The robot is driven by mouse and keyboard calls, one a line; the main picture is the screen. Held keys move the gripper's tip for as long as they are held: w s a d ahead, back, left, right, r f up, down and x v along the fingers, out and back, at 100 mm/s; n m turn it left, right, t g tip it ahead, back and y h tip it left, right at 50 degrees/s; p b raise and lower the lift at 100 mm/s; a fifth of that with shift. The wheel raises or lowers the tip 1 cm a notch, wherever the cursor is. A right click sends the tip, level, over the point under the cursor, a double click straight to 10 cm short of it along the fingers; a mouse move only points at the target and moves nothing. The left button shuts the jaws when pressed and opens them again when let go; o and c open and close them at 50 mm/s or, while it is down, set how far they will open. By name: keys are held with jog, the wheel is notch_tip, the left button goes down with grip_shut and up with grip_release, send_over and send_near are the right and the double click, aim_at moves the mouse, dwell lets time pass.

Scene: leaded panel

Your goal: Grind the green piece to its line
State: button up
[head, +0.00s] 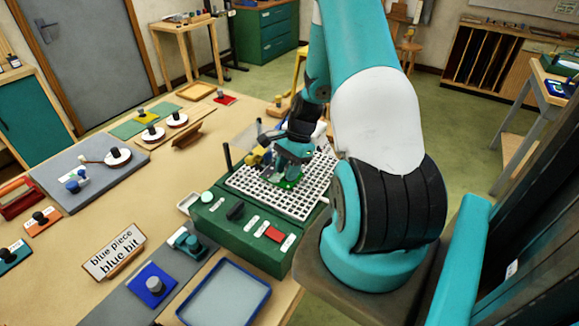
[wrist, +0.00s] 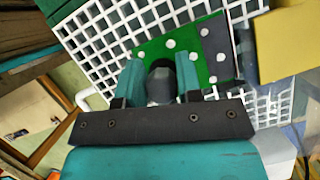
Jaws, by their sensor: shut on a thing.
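The green piece (wrist: 205,55) lies flat at the white grid top (head: 236,184) of the grinder, a green box (head: 232,232). In the wrist view it has pale dots and a dark grey area along its right side. My gripper (wrist: 160,75) is shut on the dark knob (wrist: 160,84) on the green piece, one teal finger on each side. In the head view my gripper (head: 287,165) is over the grid and mostly hides the green piece (head: 288,183). The grinding bit is not clearly visible.
A yellow block (wrist: 284,42) is close to the piece's right side in the wrist view. A blue-rimmed tray (head: 225,295), a blue piece with a knob (head: 152,284) and a "blue piece blue bit" sign (head: 114,250) are on the bench.

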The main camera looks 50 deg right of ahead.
jog(key=shift+w+d, duration=0.1)
jog(key=shift+d, duration=0.05)
jog(key=shift+d, duration=1.25)
jog(key=shift+w+d, duration=0.15)
jog(key=shift+d, duration=0.55)
jog(key=shift+w+d, duration=0.1)
jog(key=shift+d, duration=0.6)
jog(key=shift+a, duration=0.1)
jog(key=shift+s+a, duration=0.2)
jog(key=shift+a, duration=1.15)
